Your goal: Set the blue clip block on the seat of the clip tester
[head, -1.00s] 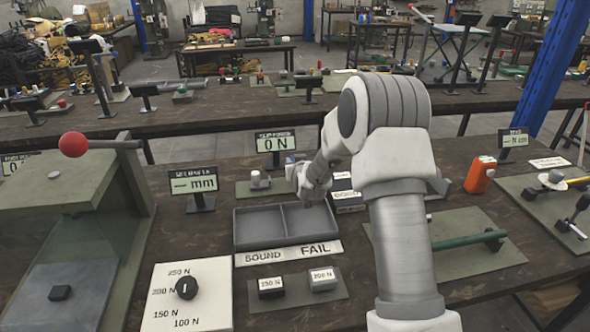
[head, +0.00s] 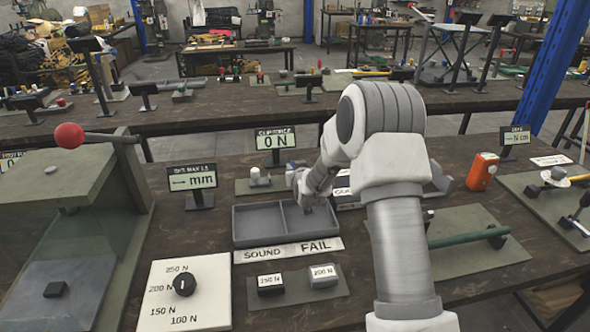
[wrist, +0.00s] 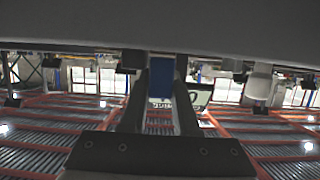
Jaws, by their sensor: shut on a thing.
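The blue clip block (wrist: 160,76) is held between the two dark fingers of my gripper (wrist: 160,90) in the wrist view. In the head view my gripper (head: 306,196) points down above the back of the grey two-part tray, and the arm hides the block there. The clip tester has a green base (head: 243,188) with a pale, short cylinder standing on it, left of my gripper. Its display (head: 276,141) reads 0 N. My wrist hides the right part of the tester, so I cannot tell where its seat lies.
The grey tray (head: 236,226) has a SOUND and FAIL label (head: 290,250) in front. A dial plate (head: 185,300) and two weight-marked blocks lie nearer. A mm display (head: 192,184) and a green press (head: 65,210) stand at left. An orange device (head: 482,172) stands at right.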

